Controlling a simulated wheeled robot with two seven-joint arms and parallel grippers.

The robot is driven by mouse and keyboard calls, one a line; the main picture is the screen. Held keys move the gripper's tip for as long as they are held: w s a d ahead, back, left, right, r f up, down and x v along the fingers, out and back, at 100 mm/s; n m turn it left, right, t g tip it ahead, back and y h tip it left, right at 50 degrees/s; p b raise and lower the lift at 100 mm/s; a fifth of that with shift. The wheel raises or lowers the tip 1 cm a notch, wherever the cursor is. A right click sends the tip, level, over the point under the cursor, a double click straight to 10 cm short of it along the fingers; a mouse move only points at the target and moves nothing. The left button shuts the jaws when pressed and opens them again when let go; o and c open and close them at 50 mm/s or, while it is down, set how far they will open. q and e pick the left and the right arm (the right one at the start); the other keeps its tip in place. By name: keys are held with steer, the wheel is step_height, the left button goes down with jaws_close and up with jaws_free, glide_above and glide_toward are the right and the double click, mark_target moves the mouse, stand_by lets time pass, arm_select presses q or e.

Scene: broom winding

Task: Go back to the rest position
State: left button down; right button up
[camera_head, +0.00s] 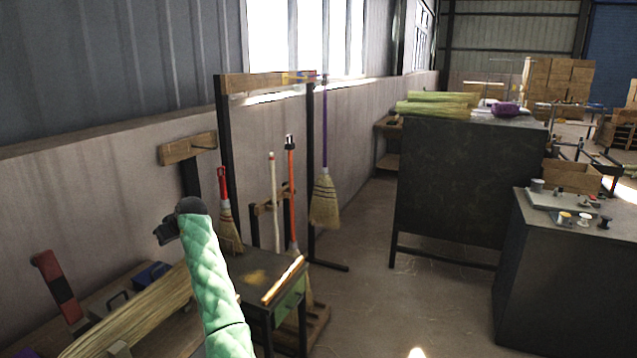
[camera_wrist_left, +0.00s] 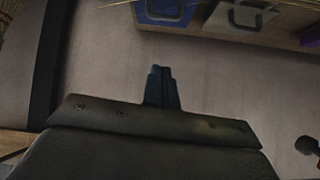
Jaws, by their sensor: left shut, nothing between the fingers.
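My left gripper (camera_head: 163,231) is raised at the end of my green-sleeved arm, in front of the wall and above the left workbench. In the left wrist view its two dark fingers (camera_wrist_left: 161,88) are together, with nothing between them. It appears clear of the things around it. My right arm and gripper are not in view.
A straw bundle (camera_head: 150,312) lies on the left bench, near a blue bin (camera_head: 150,274). A broom with a purple handle (camera_head: 325,195) hangs from a wooden rack (camera_head: 262,82). A small dark table (camera_head: 255,278) stands right of my arm. A dark cabinet (camera_head: 465,180) stands beyond open floor.

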arm_select(q)
steer(key=s+d+r+m+t+h, duration=0.2)
steer(key=d+r, duration=0.2)
steer(key=r, duration=0.2)
steer(key=s+d+r+m+t+h, duration=0.2)
steer(key=d+r+t, duration=0.15)
steer(key=r, duration=0.35)
steer(key=s+d+f+m+h, duration=0.1)
steer(key=s+d+f+m, duration=0.15)
steer(key=s+d, duration=0.2)
steer(key=s+d+f+m+h, duration=0.1)
steer(key=s+d+f+m, duration=0.1)
steer(key=s+d+f, duration=0.3)
steer(key=s+d+f+m+g+h, duration=0.1)
steer(key=s+d+f+m+h, duration=0.1)
steer(key=s+d+f, duration=0.75)
steer(key=s+d+f+m+g+h, duration=0.1)
steer(key=s+d+f+m+h, duration=0.15)
steer(key=s+d+f, duration=0.65)
steer(key=s+f+g, duration=0.2)
steer(key=s+f, duration=0.5)
steer(key=s, duration=0.3)
steer(key=s+f+g, duration=0.2)
steer(key=s+f, duration=0.5)
steer(key=s, duration=0.3)
steer(key=s+a+f+g, duration=0.1)
steer(key=s+f+g, duration=0.1)
steer(key=s+f, duration=0.5)
steer(key=s, duration=0.4)
steer(key=shift+m, duration=0.4)
